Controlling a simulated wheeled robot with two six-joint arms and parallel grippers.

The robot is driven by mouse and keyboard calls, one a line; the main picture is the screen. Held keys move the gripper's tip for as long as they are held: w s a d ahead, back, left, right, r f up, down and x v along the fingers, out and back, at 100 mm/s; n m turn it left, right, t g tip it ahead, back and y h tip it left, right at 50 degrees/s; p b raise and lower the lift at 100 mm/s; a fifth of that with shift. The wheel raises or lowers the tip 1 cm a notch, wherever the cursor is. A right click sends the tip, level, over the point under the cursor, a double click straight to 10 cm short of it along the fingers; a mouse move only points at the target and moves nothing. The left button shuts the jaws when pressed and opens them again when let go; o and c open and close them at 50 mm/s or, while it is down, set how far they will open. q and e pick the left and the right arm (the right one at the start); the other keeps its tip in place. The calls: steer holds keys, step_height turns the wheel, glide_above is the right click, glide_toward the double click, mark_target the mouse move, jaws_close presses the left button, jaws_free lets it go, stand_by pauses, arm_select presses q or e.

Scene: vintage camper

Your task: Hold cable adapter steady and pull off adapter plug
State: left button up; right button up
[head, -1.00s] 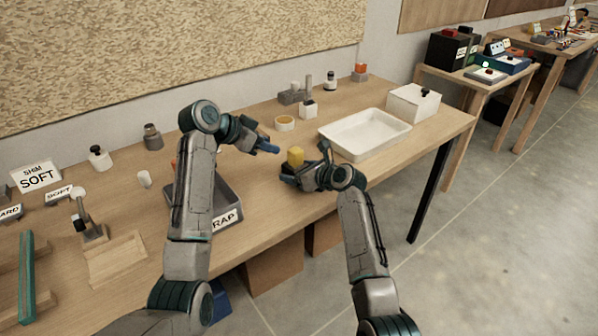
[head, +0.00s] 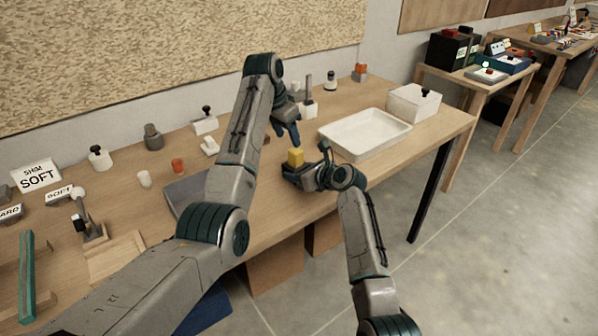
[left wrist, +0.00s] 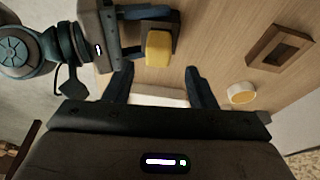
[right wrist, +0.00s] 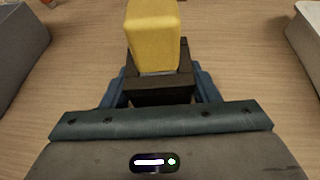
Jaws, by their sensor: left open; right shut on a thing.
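The yellow adapter plug (head: 295,157) stands upright on the dark cable adapter (right wrist: 160,92), above the front part of the bench. It also shows in the left wrist view (left wrist: 158,48) and the right wrist view (right wrist: 154,35). My right gripper (head: 295,175) is shut on the dark adapter, its blue fingers on either side of it. My left gripper (head: 291,138) is open, just above and behind the plug in the head view. In the left wrist view its fingers (left wrist: 158,80) are spread and apart from the plug, which lies beyond the fingertips.
A white tray (head: 405,130) sits right of the grippers, with a white box (head: 415,102) behind it. A grey bin (head: 180,192) is partly hidden behind my left arm. A tape roll (left wrist: 241,93) and a brown socket frame (left wrist: 280,47) show in the left wrist view.

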mark_target(293, 151)
arm_select(q)
steer(key=shift+y, duration=0.3)
steer(key=shift+d+x, duration=0.1)
steer(key=shift+x, duration=1.8)
steer(key=shift+d+x, duration=0.15)
steer(key=shift+x, duration=1.8)
steer(key=shift+s, duration=0.2)
steer(key=c, duration=1.1)
steer(key=shift+o, duration=0.2)
steer(key=shift+r, duration=0.2)
steer(key=shift+r, duration=1.35)
steer(key=shift+r, duration=0.1)
steer(key=shift+r, duration=1.9)
